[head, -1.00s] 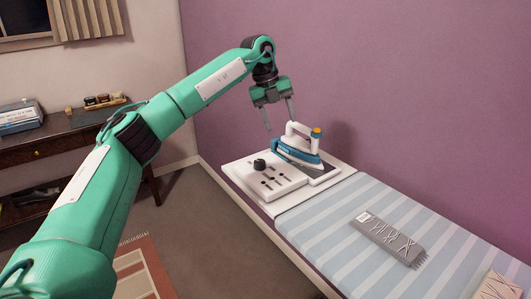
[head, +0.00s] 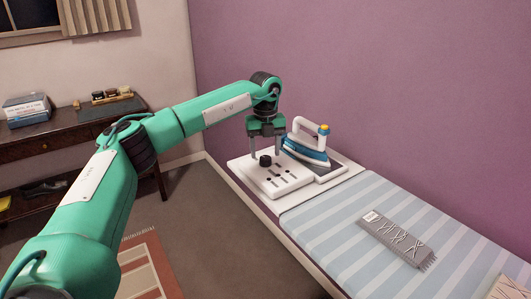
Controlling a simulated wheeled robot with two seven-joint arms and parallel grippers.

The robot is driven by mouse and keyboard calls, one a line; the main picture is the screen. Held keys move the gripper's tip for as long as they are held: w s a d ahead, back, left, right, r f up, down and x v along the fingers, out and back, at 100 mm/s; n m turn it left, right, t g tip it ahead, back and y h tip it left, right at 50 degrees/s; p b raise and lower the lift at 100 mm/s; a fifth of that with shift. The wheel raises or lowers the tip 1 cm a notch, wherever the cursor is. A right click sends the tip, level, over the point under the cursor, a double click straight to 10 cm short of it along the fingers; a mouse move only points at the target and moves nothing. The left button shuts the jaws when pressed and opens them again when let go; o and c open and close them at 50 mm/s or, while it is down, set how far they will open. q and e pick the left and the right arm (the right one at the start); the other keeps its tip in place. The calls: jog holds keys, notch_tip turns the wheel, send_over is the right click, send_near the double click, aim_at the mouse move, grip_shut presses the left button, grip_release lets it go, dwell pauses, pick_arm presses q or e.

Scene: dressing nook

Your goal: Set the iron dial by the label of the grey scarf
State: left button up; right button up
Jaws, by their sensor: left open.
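The iron dial (head: 265,160) is a black knob on a white panel (head: 287,187) with dark slots and dots, at the left end of the ironing board. My left gripper (head: 267,157) points down with its two fingers apart, one on each side of the knob; I cannot tell whether they touch it. The blue and white iron (head: 306,150) stands just right of the panel on a dark plate. The grey scarf (head: 400,241) lies folded on the striped board, with a small white label (head: 372,216) at its upper left corner, too small to read. My right gripper is not in view.
The striped ironing board (head: 330,217) has free room between panel and scarf. A pale cloth (head: 507,287) lies at the lower right edge. A dark desk (head: 60,135) with books (head: 27,108) and small jars (head: 112,95) stands at the left. A purple wall is behind.

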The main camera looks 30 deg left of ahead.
pick_arm(q)
jog(key=shift+f, duration=0.95)
jog(key=shift+c, duration=0.3)
jog(key=c, duration=0.9)
jog(key=shift+c, duration=0.2)
